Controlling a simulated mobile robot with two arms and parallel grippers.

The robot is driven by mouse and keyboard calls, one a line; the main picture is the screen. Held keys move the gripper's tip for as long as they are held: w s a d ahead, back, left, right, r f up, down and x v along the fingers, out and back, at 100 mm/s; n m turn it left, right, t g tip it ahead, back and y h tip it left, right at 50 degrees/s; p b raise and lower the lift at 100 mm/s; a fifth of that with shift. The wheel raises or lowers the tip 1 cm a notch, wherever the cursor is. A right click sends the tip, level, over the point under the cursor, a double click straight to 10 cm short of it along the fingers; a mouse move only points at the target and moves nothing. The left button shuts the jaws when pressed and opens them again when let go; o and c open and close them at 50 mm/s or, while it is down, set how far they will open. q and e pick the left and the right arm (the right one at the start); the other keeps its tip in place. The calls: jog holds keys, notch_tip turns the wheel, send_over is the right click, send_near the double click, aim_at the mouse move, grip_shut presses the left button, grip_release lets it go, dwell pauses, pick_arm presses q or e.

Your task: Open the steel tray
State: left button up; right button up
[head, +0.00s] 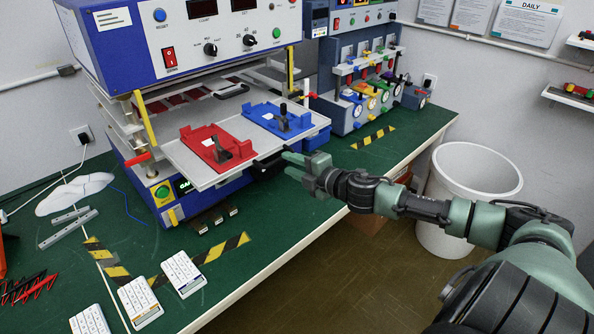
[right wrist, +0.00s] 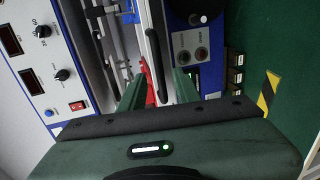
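The grey steel tray (head: 188,166) sticks out of the front of the blue and white press machine, tilted in the picture. It carries a red fixture (head: 216,149) and a blue fixture (head: 278,119). A black handle (head: 267,166) shows at its front edge. My right gripper (head: 293,165) is beside this edge, its fingertips close to the handle. In the right wrist view, my right gripper (right wrist: 158,88) has its green fingers apart, with the tray's edge (right wrist: 152,55) beyond and between them. Whether the fingers touch the handle is hidden. My left gripper is not in view.
The press (head: 185,45) stands on a green bench (head: 270,225). White keypads (head: 184,273) lie at the front left near yellow-black tape. A second test station (head: 365,80) stands to the right. A white bin (head: 470,185) stands on the floor beyond my right arm.

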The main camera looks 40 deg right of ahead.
jog(key=shift+v, duration=1.1)
jog(key=shift+s, duration=0.1)
